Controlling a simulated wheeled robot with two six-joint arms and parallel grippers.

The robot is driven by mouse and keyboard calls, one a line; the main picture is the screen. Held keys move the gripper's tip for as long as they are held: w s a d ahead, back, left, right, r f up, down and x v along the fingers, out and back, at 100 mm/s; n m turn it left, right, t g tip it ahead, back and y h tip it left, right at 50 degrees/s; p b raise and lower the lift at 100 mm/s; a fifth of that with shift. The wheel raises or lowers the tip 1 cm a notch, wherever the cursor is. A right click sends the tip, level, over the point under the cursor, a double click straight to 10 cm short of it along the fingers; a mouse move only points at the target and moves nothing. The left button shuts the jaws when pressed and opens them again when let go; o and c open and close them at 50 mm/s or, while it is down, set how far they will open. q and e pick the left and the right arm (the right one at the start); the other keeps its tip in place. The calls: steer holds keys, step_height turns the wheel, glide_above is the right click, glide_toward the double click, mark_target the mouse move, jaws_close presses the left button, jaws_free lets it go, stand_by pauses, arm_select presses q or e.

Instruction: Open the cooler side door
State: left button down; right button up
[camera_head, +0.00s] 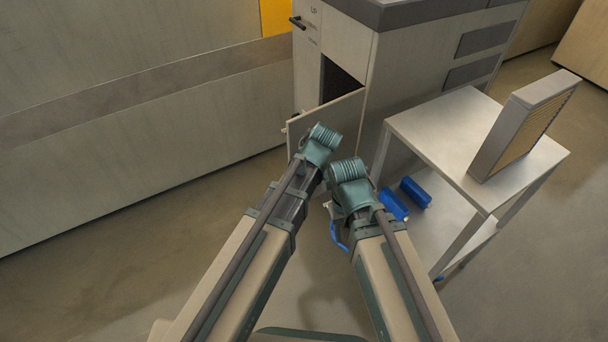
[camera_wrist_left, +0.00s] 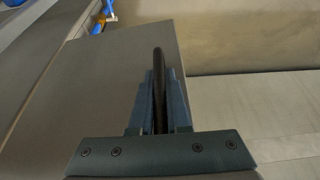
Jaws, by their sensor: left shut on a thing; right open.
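The cooler (camera_head: 400,62) is a grey cabinet with a dark top at the back centre. Its side door (camera_head: 338,118) stands partly open, swung outward, with a dark gap (camera_head: 340,80) behind it. In the left wrist view the door (camera_wrist_left: 95,75) is a grey panel with a dark bar handle (camera_wrist_left: 158,62) on it. My left gripper (camera_wrist_left: 160,90) is shut on this handle. In the head view the left wrist hides its fingers at the door. My right gripper (camera_head: 333,213) is open, just right of and below the left one, with its fingers partly hidden.
A light table (camera_head: 430,122) stands right of the cooler, with a boxy filter-like panel (camera_head: 525,122) on it. Blue objects (camera_head: 415,192) lie on its lower shelf, close to my right arm. A long grey wall (camera_head: 130,150) runs along the left. Floor at lower left is clear.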

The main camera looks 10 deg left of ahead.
arm_select(q)
steer(key=shift+s+a, duration=0.1)
steer(key=shift+s, duration=0.3)
arm_select(e)
steer(key=shift+s+d, duration=0.1)
arm_select(q)
steer(key=c, duration=1.2)
jaws_free()
steer(key=shift+o, duration=0.2)
steer(key=shift+w, duration=0.15)
steer(key=shift+r, duration=0.1)
arm_select(e)
steer(key=shift+r, duration=0.15)
